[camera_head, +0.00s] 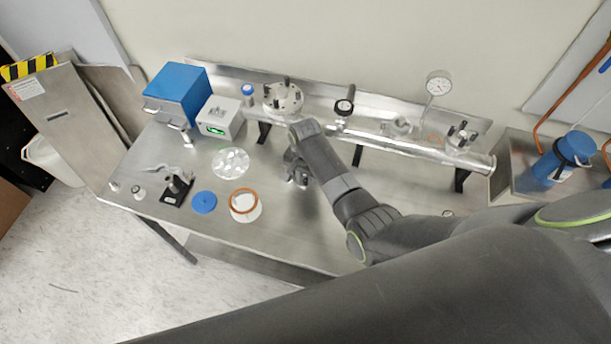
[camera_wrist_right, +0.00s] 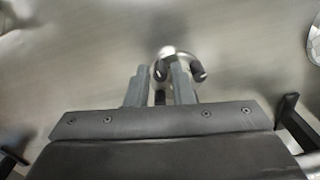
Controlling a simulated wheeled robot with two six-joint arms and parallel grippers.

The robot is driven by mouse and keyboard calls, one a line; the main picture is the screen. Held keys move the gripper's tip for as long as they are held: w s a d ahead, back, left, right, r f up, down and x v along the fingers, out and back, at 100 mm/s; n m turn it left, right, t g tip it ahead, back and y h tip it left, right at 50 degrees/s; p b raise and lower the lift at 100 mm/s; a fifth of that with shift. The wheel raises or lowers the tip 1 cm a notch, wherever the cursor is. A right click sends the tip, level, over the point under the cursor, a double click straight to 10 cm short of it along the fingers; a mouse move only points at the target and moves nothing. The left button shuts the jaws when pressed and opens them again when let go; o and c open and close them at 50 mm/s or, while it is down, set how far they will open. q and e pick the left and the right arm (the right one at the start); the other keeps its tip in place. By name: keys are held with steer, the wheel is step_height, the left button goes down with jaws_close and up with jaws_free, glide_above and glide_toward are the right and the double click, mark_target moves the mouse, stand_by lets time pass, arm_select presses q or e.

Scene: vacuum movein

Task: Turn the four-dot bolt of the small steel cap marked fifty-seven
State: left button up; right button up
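My right gripper (camera_head: 297,178) hangs over the middle of the steel bench. In the right wrist view its two grey fingers (camera_wrist_right: 159,88) stand apart with a narrow gap. A small shiny steel piece with dark curved ends (camera_wrist_right: 168,52) shows just beyond the fingertips, partly hidden by them; I cannot tell whether they touch it. A round steel flange with black bolts (camera_head: 283,98) sits on the chamber at the back. A smaller steel fitting with black bolts (camera_head: 463,136) sits at the tube's right end. No number or dot marks are legible. My left gripper is not in view.
A steel tube (camera_head: 400,143) runs along the back with a gauge (camera_head: 438,85). A blue box (camera_head: 177,93), a lit box (camera_head: 219,118), a foil disc (camera_head: 230,163), a blue disc (camera_head: 204,202) and an orange-rimmed tub (camera_head: 244,206) stand on the left. A blue vessel (camera_head: 561,160) stands right.

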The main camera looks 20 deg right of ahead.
mark_target(306, 179)
jaws_close()
steer(key=shift+r+n+p, duration=0.2)
steer(key=shift+n+p, duration=1.05)
steer(key=shift+n, duration=0.25)
steer(key=shift+f+n, duration=0.2)
steer(key=shift+n, duration=0.2)
steer(key=shift+o, duration=1.8)
jaws_free()
steer(key=shift+r, duration=0.15)
step_height(306, 179, up, 17)
steer(key=shift+b, duration=0.35)
